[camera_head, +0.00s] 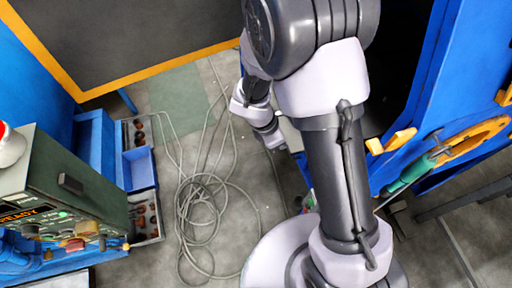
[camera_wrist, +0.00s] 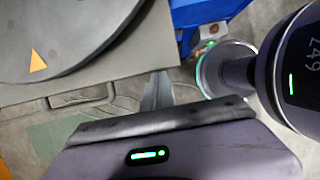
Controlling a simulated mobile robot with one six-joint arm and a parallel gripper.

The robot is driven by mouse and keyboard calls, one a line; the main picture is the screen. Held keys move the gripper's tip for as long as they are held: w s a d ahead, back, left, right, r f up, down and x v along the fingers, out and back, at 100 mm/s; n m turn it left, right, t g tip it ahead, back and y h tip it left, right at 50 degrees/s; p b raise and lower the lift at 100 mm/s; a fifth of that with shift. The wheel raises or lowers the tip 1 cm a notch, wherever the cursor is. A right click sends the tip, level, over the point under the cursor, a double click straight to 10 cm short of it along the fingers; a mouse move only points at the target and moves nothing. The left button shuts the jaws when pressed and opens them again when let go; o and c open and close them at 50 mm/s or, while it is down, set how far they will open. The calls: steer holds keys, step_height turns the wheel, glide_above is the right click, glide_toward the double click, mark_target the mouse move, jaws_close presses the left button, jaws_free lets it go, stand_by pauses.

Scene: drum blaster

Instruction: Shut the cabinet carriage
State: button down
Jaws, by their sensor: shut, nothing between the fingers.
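The cabinet carriage shows in the wrist view as a grey plate (camera_wrist: 155,45) bearing a dark round disc (camera_wrist: 75,20) with an orange triangle. A bar handle (camera_wrist: 80,97) runs along its near edge. My gripper (camera_wrist: 158,75) is shut and empty. Its fingertips overlap the plate's edge near its right corner, to the right of the handle; I cannot tell whether they touch. In the head view the blue cabinet (camera_head: 463,75) stands at the right with a dark opening, and my arm hides most of the carriage.
A coiled grey cable (camera_head: 205,205) lies on the floor left of my base. A blue bench with trays (camera_head: 138,168) and a green control box (camera_head: 75,190) stand at the left.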

steer(key=w+d, duration=0.1)
steer(key=d, duration=0.4)
steer(key=w+d+p, duration=0.1)
steer(key=d, duration=0.3)
steer(key=w+d, duration=0.1)
steer(key=d, duration=0.4)
steer(key=shift+w+d+p, duration=0.25)
steer(key=shift+d+p, duration=0.05)
steer(key=shift+d, duration=0.25)
steer(key=shift+w+r, duration=0.1)
steer(key=shift+d, duration=0.1)
steer(key=shift+w, duration=0.1)
